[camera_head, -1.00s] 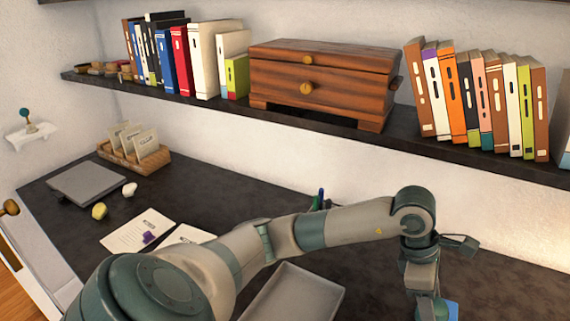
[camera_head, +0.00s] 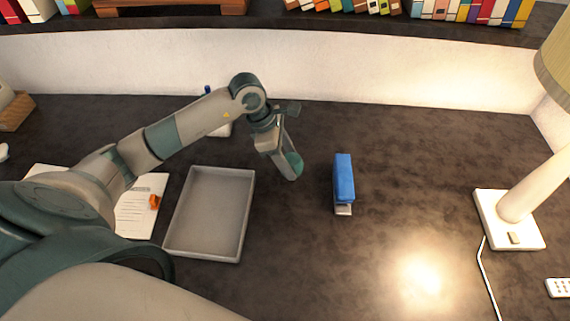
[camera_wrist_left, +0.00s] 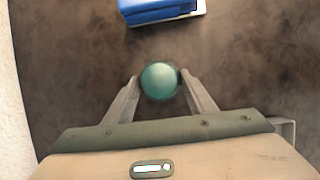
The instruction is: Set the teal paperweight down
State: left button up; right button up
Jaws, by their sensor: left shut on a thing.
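The teal paperweight (camera_head: 293,163) is a small round ball at the tip of my left gripper (camera_head: 288,170). In the left wrist view the paperweight (camera_wrist_left: 160,81) sits between the two fingertips of my left gripper (camera_wrist_left: 160,84), which is shut on it. In the head view it is over the dark desk, between the grey tray and the blue stapler. I cannot tell whether it touches the desktop. My right gripper is not in view.
A grey empty tray (camera_head: 168,248) lies to the left of the gripper. A blue stapler (camera_head: 344,178) lies just to the right, and also shows in the left wrist view (camera_wrist_left: 158,9). A lamp (camera_head: 488,212) stands at the right. The dark desk (camera_head: 420,170) between stapler and lamp is clear.

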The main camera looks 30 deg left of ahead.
pick_arm(q)
jog(key=shift+a+f, duration=0.35)
jog(key=shift+a, duration=0.25)
jog(key=shift+f+p, duration=0.5)
jog(key=shift+f, duration=0.1)
notch_tip(320, 180, down, 2)
jog(key=shift+p, duration=0.45)
jog(key=shift+f, duration=0.4)
